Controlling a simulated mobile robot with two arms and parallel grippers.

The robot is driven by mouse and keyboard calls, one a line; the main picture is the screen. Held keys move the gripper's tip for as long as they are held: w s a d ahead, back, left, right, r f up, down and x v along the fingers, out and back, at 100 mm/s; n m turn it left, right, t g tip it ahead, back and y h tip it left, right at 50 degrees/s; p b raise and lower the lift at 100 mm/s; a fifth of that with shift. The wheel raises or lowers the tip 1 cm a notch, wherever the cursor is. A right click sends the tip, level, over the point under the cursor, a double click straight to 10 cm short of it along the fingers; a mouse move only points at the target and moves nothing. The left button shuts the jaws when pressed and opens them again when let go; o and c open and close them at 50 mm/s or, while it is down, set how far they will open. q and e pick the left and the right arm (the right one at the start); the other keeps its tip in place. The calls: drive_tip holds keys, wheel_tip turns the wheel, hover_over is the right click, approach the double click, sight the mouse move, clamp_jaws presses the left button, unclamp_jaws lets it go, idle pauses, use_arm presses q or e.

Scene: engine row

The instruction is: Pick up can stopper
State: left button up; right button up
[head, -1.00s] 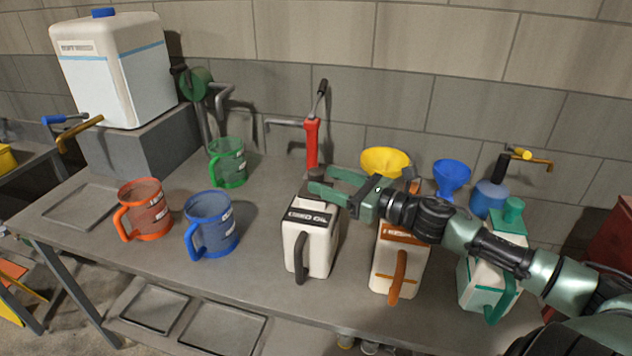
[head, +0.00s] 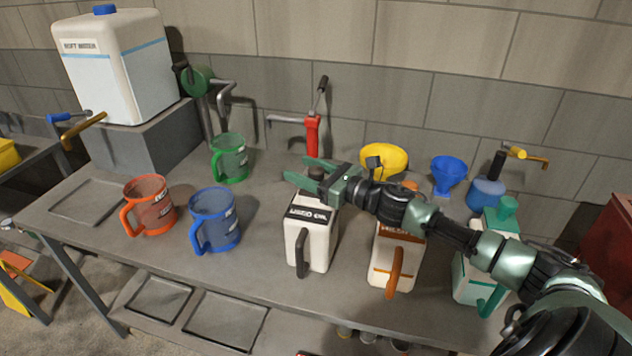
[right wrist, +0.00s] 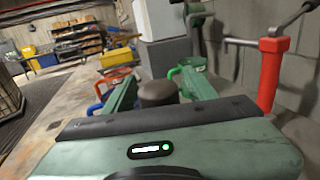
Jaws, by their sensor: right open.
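The can stopper (head: 316,173) is a dark brown round cap on top of the white used oil can (head: 312,240), which has a black label and black handle. My right gripper (head: 298,169) is open at the can's top, with one green finger on each side of the stopper. In the right wrist view the stopper (right wrist: 158,93) lies between the two fingers, with a gap visible on both sides. My left gripper is not in view.
An orange-handled can (head: 398,258) and a green-handled can (head: 475,275) stand to the right under my arm. A red pump (head: 312,135) and yellow funnel (head: 384,158) are behind. Blue (head: 214,220), red (head: 150,205) and green (head: 229,158) jugs stand left.

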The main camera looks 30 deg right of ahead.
clamp_jaws()
drive_tip(key=shift+r, duration=0.1)
wheel_tip(320, 180, up, 20)
drive_tip(key=p, duration=0.4)
drive_tip(key=shift+p, duration=0.35)
